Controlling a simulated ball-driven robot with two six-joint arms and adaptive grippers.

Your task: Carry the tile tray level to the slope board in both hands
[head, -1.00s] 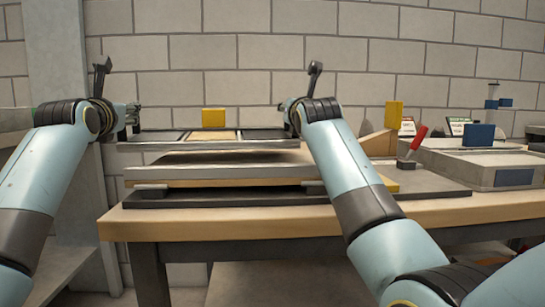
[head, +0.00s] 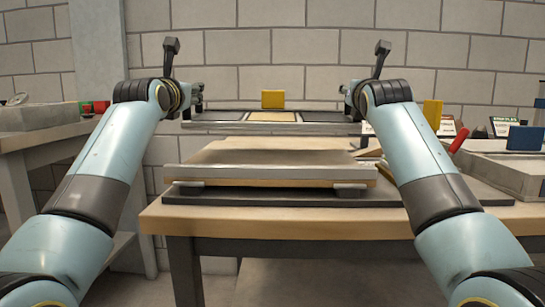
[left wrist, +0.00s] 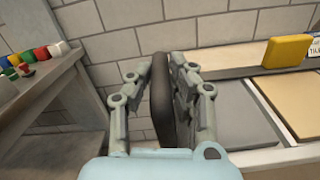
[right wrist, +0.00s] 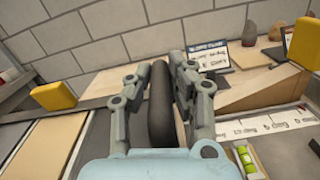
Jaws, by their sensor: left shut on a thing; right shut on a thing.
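The tile tray (head: 223,125) has a pale metal front rim and spans between my two grippers in the head view, looking close to level. It holds grey panels (left wrist: 224,105) and a light wood-coloured panel (right wrist: 48,147). A yellow block (head: 273,99) stands at its far edge. My left gripper (left wrist: 172,75) is shut on a dark upright handle at the tray's left end. My right gripper (right wrist: 163,85) is shut on a similar handle at the right end. The height gap is unclear.
The board rests on a dark base on a wooden table (head: 300,223). To the right are a wooden wedge with another yellow block (right wrist: 303,42), a red-handled part (head: 459,139) and a grey box with a blue block (head: 525,138). A separate bench (head: 40,117) stands left.

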